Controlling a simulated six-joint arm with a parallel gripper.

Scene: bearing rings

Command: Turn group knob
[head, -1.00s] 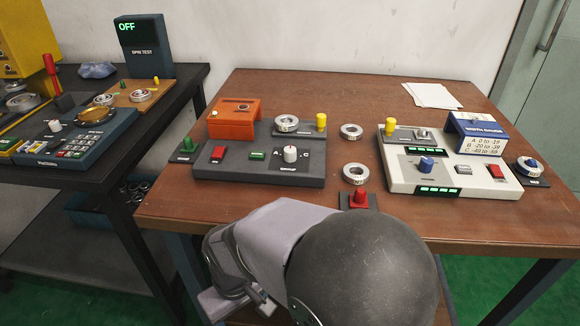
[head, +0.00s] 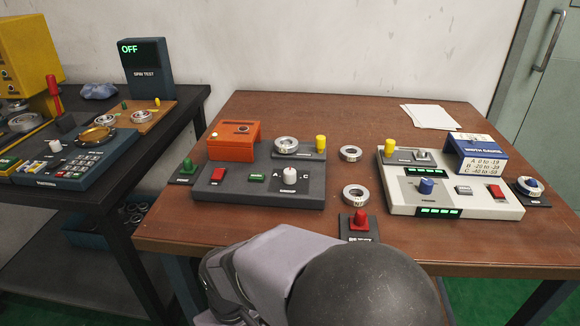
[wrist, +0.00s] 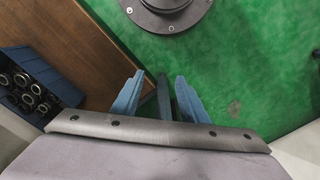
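The group knob (head: 290,174) is a white round knob on the front right of a dark grey panel (head: 228,195), with letters A and C beside it in the head view. Which letter it points to is too small to tell. In the head view only my arm's links show at the bottom, in front of the table; my gripper is hidden there. In the wrist view my gripper (wrist: 160,76) shows two blue fingers apart, with no object held between them. It is over the green floor, away from the knob, which is not in the wrist view.
An orange box (head: 234,140), a bearing ring (head: 286,145) and a yellow peg (head: 320,144) stand at the panel's back. A light grey gauge unit (head: 400,201) stands further right. Bare wood lies in front.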

